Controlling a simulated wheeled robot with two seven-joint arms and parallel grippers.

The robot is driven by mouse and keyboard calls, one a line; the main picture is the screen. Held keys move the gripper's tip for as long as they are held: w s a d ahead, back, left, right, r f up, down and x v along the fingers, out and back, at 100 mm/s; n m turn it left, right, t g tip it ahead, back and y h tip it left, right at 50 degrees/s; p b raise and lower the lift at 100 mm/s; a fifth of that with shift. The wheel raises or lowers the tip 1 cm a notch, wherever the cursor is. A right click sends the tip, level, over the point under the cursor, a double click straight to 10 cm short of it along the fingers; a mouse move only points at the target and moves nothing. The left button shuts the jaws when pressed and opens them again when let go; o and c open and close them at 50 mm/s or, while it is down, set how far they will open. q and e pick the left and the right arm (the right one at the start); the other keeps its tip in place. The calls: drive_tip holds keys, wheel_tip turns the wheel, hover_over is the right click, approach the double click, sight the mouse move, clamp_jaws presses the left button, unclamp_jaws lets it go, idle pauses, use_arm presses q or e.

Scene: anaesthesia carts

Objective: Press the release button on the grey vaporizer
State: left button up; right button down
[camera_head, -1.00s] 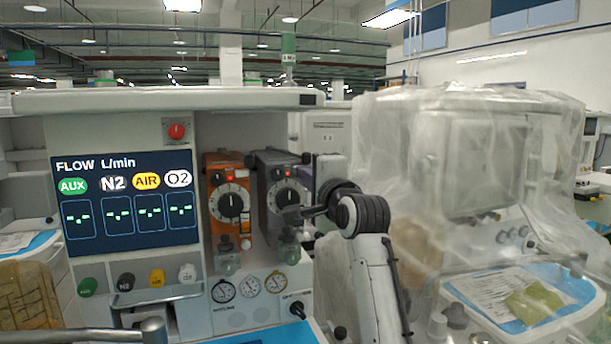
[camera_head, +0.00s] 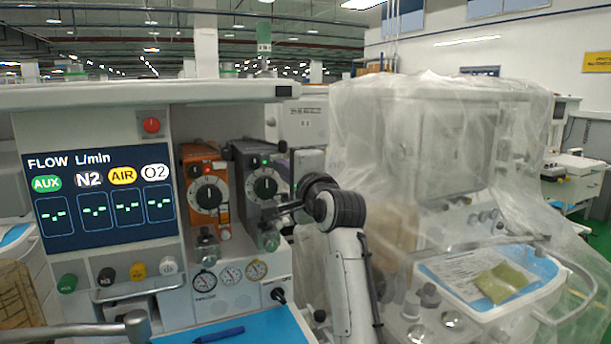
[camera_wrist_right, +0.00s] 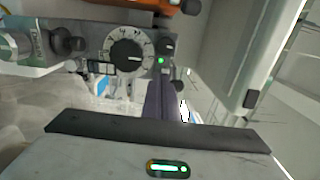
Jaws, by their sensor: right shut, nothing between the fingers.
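The grey vaporizer (camera_head: 244,178) stands on the left cart, right of the orange vaporizer (camera_head: 190,160). It has a black dial (camera_head: 265,188) and a lit green light (camera_head: 265,162) above it. In the right wrist view the dial (camera_wrist_right: 128,55) and the green light (camera_wrist_right: 160,60) show near the top middle. My right gripper (camera_head: 282,210) is shut and empty, in front of the vaporizer's lower right side, just below and right of the dial. I cannot tell whether it touches the vaporizer. My left gripper is not in view.
The orange vaporizer shows a red light. The flow screen (camera_head: 98,232) is at the left. A blue work surface (camera_head: 260,328) with a blue pen (camera_head: 218,335) lies below. A plastic-covered cart (camera_head: 440,140) stands close on the right, behind my right arm.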

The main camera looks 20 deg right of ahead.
drive_tip(key=s+b, duration=0.1)
drive_tip(key=s, duration=1.1)
drive_tip(key=shift+b, duration=0.35)
drive_tip(key=shift+a+r, duration=0.1)
